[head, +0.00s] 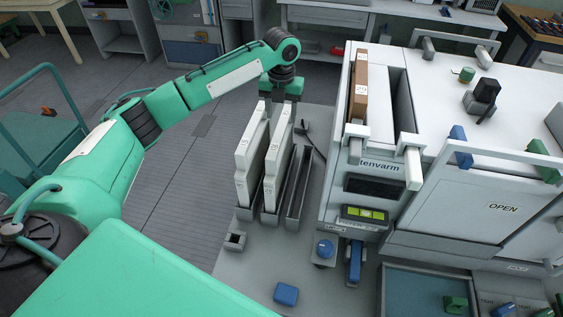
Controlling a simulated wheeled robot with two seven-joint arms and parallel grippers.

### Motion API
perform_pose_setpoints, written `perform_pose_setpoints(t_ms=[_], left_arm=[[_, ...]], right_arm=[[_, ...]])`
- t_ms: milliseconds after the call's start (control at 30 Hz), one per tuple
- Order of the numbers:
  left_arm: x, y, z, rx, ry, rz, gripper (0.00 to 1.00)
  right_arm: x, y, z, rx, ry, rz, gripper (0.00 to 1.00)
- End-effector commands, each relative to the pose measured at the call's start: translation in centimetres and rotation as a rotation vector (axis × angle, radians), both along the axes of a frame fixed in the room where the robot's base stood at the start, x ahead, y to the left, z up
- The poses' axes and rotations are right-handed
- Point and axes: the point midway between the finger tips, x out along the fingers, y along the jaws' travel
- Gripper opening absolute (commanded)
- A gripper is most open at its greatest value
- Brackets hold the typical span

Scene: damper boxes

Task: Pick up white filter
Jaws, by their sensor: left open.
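Two thin white filters stand upright side by side in a grey slotted rack (302,190) on the bench: a left white filter (251,155) and a right white filter (277,160). The rack's rightmost slot is empty. My left gripper (281,92) is open at the far upper ends of the filters, its fingers pointing down. The fingertips are partly hidden, and I cannot tell whether they touch a filter. My right gripper is not in view.
A white machine (455,190) stands right of the rack, with a brown filter (360,88) in its open top slot. Blue knobs (324,249) and a blue block (286,293) are at the bench front. A small open box (235,241) sits before the rack.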

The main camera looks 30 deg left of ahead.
Motion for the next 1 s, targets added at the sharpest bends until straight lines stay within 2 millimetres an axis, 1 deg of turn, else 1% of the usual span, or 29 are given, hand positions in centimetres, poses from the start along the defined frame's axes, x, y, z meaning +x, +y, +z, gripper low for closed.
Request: perform_pose_setpoints(t_ms=[33, 67, 167, 267, 333, 433, 500, 600, 700, 800, 967, 1000], left_arm=[[-0.1, 0.0, -0.9, 0.0, 0.002, 0.001, 0.53], [-0.1, 0.0, -1.4, 0.001, 0.002, 0.001, 0.53], [-0.1, 0.0, -2.8, 0.0, 0.001, 0.0, 0.53], [0.0, -0.1, -3.6, -0.001, -0.001, 0.0, 0.53], [-0.1, 0.0, -4.0, 0.0, 0.0, 0.0, 0.53], [-0.4, 0.0, -4.8, 0.001, 0.001, 0.0, 0.53], [-0.8, 0.0, -5.9, 0.0, 0.002, 0.001, 0.53], [-1.0, 0.0, -7.5, -0.001, 0.002, 0.001, 0.53], [-0.9, -0.1, -8.5, 0.0, -0.001, -0.001, 0.53], [-0.9, 0.0, -9.0, 0.001, -0.002, -0.001, 0.53], [-0.9, 0.0, -9.0, 0.001, -0.002, -0.001, 0.53], [-0.9, 0.0, -9.0, 0.001, -0.002, -0.001, 0.49]], right_arm=[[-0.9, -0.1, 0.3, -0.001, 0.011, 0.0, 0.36], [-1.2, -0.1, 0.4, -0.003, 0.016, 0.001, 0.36], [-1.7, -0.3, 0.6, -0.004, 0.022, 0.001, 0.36], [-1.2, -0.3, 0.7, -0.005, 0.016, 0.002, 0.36], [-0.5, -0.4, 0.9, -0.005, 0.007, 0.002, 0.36], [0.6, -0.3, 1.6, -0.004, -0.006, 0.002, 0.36], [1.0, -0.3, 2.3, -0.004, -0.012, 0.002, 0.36], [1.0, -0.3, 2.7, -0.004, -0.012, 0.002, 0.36], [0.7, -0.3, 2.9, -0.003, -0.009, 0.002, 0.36], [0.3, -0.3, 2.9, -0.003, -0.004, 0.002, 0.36], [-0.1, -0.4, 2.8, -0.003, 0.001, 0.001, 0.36], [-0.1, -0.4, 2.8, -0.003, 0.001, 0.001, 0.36]])
